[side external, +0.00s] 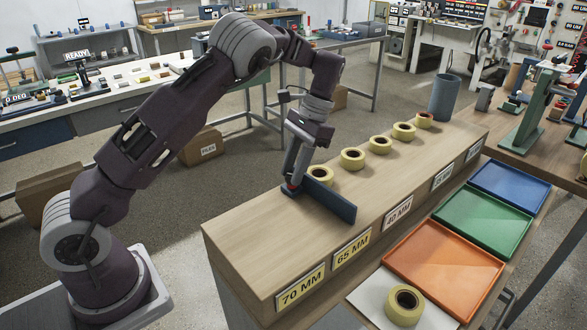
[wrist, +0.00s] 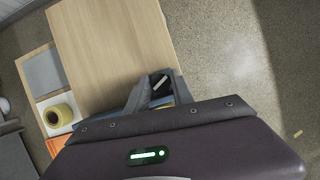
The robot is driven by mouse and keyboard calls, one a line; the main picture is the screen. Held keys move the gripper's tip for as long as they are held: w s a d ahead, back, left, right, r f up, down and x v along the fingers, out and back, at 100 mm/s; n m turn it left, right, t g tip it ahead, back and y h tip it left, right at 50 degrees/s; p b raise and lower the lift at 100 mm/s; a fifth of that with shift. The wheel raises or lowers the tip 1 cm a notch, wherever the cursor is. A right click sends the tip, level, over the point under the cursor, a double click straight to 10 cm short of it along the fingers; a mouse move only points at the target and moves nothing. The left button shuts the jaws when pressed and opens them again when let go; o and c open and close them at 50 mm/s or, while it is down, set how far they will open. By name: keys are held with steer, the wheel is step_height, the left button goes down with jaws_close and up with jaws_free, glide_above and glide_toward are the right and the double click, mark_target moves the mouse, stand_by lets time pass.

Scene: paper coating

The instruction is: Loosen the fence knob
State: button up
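The fence (side external: 328,200) is a dark blue upright plate standing across the wooden bench top. The fence knob (wrist: 160,83), dark with a white line, shows between my fingertips in the wrist view. In the side view the fence's left end, with a small red part and a dark base, is mostly hidden by my fingers. My gripper (side external: 291,183) points down there, its tips at knob height. In the wrist view my gripper (wrist: 162,80) has a finger on each side of the knob. I cannot tell whether the fingers touch it.
Several yellow tape rolls (side external: 352,158) stand in a row behind the fence. Width labels such as 70 MM (side external: 301,287) line the bench front. Orange (side external: 445,265), green and blue trays lie at the right. Another roll (side external: 404,305) sits on a white sheet in front.

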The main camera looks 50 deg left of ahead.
jaws_close()
steer(key=n, duration=0.2)
steer(key=n+h, duration=0.1)
steer(key=n, duration=0.1)
steer(key=shift+n+h, duration=0.3)
steer(key=o, duration=0.8)
jaws_free()
steer(key=shift+r, duration=0.1)
steer(key=shift+v, duration=3.45)
steer(key=shift+a, duration=0.1)
